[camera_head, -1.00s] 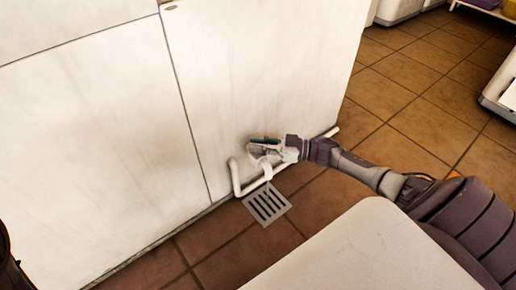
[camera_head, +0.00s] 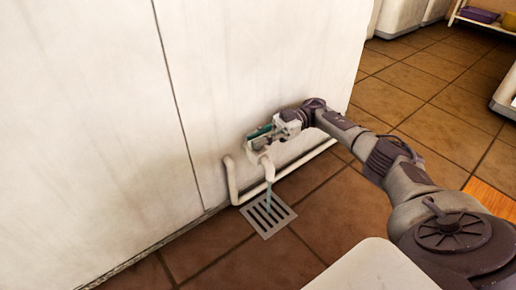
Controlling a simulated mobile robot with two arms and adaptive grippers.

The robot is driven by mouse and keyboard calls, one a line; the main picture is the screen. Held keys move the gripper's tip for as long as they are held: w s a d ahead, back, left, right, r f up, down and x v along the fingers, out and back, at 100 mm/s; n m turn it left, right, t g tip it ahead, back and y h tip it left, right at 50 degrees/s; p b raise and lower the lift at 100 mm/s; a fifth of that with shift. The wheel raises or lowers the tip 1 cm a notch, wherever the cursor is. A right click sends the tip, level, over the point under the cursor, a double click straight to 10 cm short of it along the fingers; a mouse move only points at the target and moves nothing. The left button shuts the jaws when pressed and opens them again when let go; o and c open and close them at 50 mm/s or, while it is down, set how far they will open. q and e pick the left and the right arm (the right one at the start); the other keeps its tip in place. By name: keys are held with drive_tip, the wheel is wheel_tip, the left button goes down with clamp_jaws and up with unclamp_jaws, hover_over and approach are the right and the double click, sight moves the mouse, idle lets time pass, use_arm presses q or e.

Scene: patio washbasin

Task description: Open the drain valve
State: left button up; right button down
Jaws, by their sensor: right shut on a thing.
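The drain valve has a teal handle (camera_head: 260,131) just above a white spout (camera_head: 266,163), low on the white panel. My right gripper (camera_head: 270,137) reaches in from the right and is shut on the valve handle, partly hiding it. A thin stream of water (camera_head: 268,194) runs from the spout down to the floor drain grate (camera_head: 268,213). My left gripper is not in view.
A white pipe (camera_head: 233,180) bends along the foot of the white panel (camera_head: 230,70), around the spout. Brown floor tiles lie open to the right. A shelf with a purple bin (camera_head: 481,15) stands at the far upper right.

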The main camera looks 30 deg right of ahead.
drive_tip(key=shift+f+n+g+b, duration=0.1)
drive_tip(key=shift+n+g+b, duration=0.35)
drive_tip(key=shift+g, duration=0.15)
drive_tip(key=c, duration=1.1)
unclamp_jaws()
drive_tip(key=shift+a, duration=0.1)
drive_tip(key=shift+r, duration=0.4)
wheel_tip(320, 180, up, 9)
drive_tip(key=shift+r, duration=0.15)
